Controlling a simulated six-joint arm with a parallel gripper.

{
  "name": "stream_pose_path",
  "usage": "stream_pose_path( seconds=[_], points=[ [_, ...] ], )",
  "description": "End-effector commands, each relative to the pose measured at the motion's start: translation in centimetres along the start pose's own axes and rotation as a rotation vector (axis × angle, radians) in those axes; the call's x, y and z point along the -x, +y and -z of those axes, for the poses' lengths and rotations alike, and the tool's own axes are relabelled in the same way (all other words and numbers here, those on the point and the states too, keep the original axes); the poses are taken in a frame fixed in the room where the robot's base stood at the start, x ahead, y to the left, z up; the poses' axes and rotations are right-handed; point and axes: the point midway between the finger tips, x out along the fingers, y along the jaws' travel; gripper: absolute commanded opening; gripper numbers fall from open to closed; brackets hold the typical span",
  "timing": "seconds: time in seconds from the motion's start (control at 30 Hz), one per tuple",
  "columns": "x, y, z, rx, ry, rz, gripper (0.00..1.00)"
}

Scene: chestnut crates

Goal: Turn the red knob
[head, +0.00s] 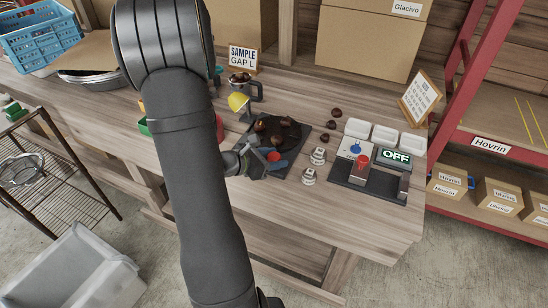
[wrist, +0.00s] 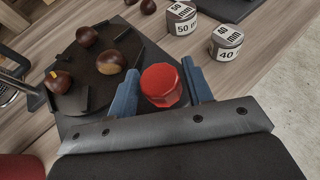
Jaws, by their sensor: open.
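The red knob (wrist: 161,85) is a faceted red cap at the near corner of a dark plate (wrist: 72,122). In the wrist view it sits between the two blue fingers of my gripper (wrist: 162,88). The fingers are open, one on each side, with a gap showing on the left; on the right, I cannot tell whether the finger touches it. In the head view the red knob (head: 274,156) shows just beyond my gripper (head: 268,166), which is low over the near edge of the plate. My arm hides part of the bench to the left.
Several chestnuts (wrist: 110,62) lie on a dark round disc on the plate. Two marked weights (head: 318,155) stand right of it. Further right is a dark unit with a red button (head: 362,161) and an OFF sign (head: 396,156). White trays (head: 384,136) stand behind.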

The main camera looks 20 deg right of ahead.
Motion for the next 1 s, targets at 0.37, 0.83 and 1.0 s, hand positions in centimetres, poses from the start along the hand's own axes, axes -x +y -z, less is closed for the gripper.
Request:
stream_pose_path(
  seconds=[0.37,0.83,1.0],
  points=[
    [-0.21,-0.01,0.00,-0.001,0.000,0.000,0.34],
    [-0.17,0.09,0.00,-0.026,0.000,0.057,0.14],
    [-0.18,0.11,0.06,-0.064,0.001,0.152,0.14]
  ],
)
